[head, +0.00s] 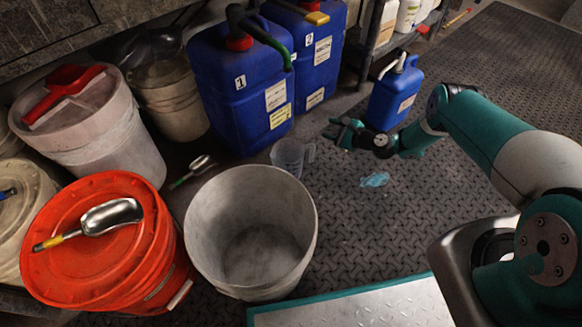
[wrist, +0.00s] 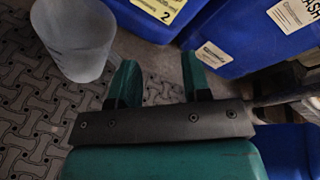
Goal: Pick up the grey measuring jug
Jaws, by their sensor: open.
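The grey measuring jug (head: 289,156) is a translucent cup with a handle on its right side. It stands upright on the dark tread-plate floor, just behind the large empty bucket. In the wrist view the jug (wrist: 74,40) is at the upper left, left of my fingers and apart from them. My gripper (head: 338,129) is to the right of the jug in the head view, in front of the blue canisters. In the wrist view my gripper (wrist: 158,82) has its two green fingers apart with nothing between them.
The empty grey bucket (head: 200,232) stands in front of the jug. Blue canisters (head: 232,95) stand behind it, and a smaller blue jug (head: 392,100) stands beyond my gripper.

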